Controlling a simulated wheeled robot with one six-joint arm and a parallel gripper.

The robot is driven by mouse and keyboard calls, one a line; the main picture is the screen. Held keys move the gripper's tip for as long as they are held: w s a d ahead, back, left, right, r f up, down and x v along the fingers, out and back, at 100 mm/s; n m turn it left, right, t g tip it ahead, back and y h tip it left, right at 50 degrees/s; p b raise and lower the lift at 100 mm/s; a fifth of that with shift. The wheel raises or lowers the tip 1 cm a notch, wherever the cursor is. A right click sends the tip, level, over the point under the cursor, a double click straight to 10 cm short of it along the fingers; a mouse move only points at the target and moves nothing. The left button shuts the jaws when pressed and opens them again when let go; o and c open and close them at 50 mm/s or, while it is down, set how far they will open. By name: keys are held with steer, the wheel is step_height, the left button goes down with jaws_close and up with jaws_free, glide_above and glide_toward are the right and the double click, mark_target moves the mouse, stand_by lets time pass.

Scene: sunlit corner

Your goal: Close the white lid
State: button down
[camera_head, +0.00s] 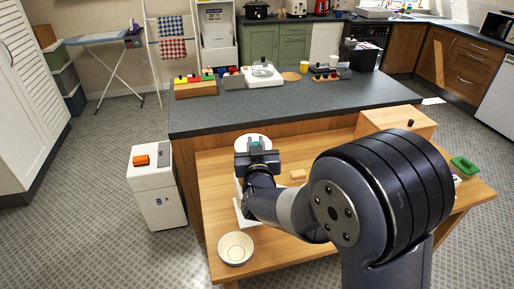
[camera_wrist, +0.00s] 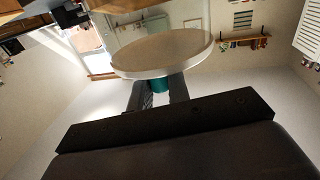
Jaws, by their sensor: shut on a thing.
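The white lid (camera_head: 252,138) is a round disc, seen just behind my gripper in the head view. In the wrist view the lid (camera_wrist: 165,57) shows a beige face and a white rim, beyond the fingertips. My gripper (camera_head: 257,147) is shut on a small teal handle (camera_wrist: 161,84) at the lid's edge. The lid is raised above the wooden table. A white body (camera_head: 243,212) stands on the table below, mostly hidden by my arm. How the lid joins it is hidden.
A cream bowl (camera_head: 236,248) stands at the wooden table's (camera_head: 290,250) front left. A small wooden block (camera_head: 298,175) and a wooden box (camera_head: 398,121) are to the right. A dark-topped counter (camera_head: 225,117) lies behind. A white bin (camera_head: 153,190) stands left.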

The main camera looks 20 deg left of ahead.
stand_by(0.3)
steer(key=c, duration=1.4)
jaws_free()
steer(key=b+v, duration=0.2)
steer(key=v, duration=0.8)
steer(key=shift+s+r, duration=0.1)
steer(key=shift+s, duration=0.3)
steer(key=p+x, duration=0.2)
steer(key=x, duration=0.8)
steer(key=shift+w, duration=0.45)
